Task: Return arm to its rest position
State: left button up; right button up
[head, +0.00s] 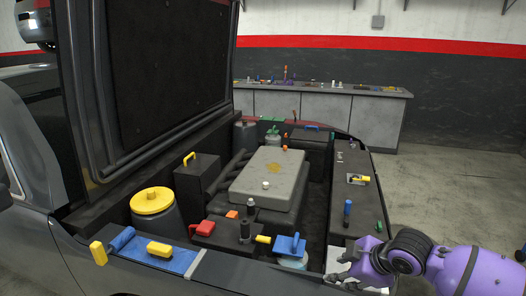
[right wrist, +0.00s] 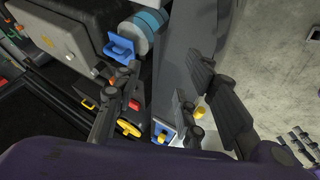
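My purple right arm (head: 455,268) comes in at the lower right of the head view, beside the front right corner of the open engine bay. My left arm and gripper are not in the head view.
The car's raised hood (head: 160,80) stands at the left. The bay holds a grey engine cover (head: 270,178), a yellow-capped reservoir (head: 153,201) and a blue-handled part (head: 289,245). A blue mat (head: 180,262) lies on the front edge.

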jog(key=w+a+f+m+t+y, duration=0.2)
jog(key=a+f+t, duration=0.1)
jog(key=a, duration=0.3)
jog(key=s+a+f+m+t, duration=0.1)
jog(key=s+f+m, duration=0.3)
jog(key=s+f, duration=0.2)
jog(key=s+d+f+m+h, duration=0.1)
jog(key=s+f+m, duration=0.1)
jog(key=s+f, duration=0.3)
jog(key=s+d+f+m+g+h, duration=0.1)
jog(key=s+f, duration=0.4)
jog(key=s, duration=0.8)
jog(key=s+d+f+m+h, duration=0.2)
jog(key=s+f+m, duration=0.3)
jog(key=s, duration=0.5)
jog(key=shift+d+f+g+h, duration=0.3)
jog(key=shift+f+h, duration=0.2)
